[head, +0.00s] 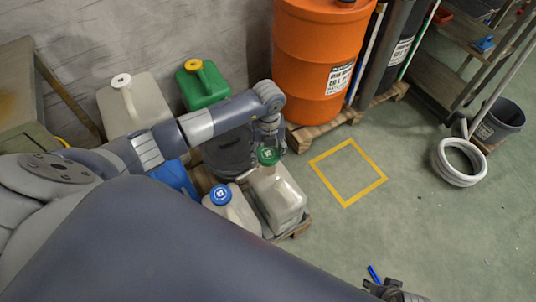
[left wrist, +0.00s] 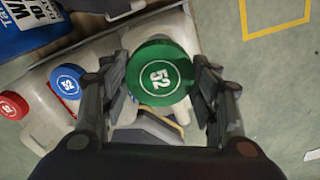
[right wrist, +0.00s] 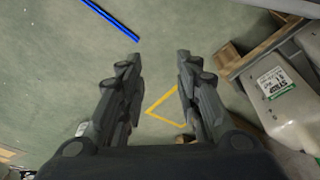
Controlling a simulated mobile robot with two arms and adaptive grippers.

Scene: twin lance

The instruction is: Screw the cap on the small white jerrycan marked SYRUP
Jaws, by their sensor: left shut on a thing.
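My left gripper (head: 268,138) is shut on a green cap (head: 268,155) numbered 52. In the left wrist view the green cap (left wrist: 160,75) sits between the fingers (left wrist: 162,80). The cap is at the top end of a white jerrycan (head: 280,196); I cannot tell whether it is seated on the neck.
A white jerrycan with a blue cap (head: 221,195) stands close beside. A red cap (left wrist: 13,105) shows further left. Behind are a green jerrycan (head: 204,90), a larger white one (head: 145,108) and an orange drum (head: 315,60). The yellow floor square (head: 347,205) is empty. A blue rod (right wrist: 108,18) lies on the floor.

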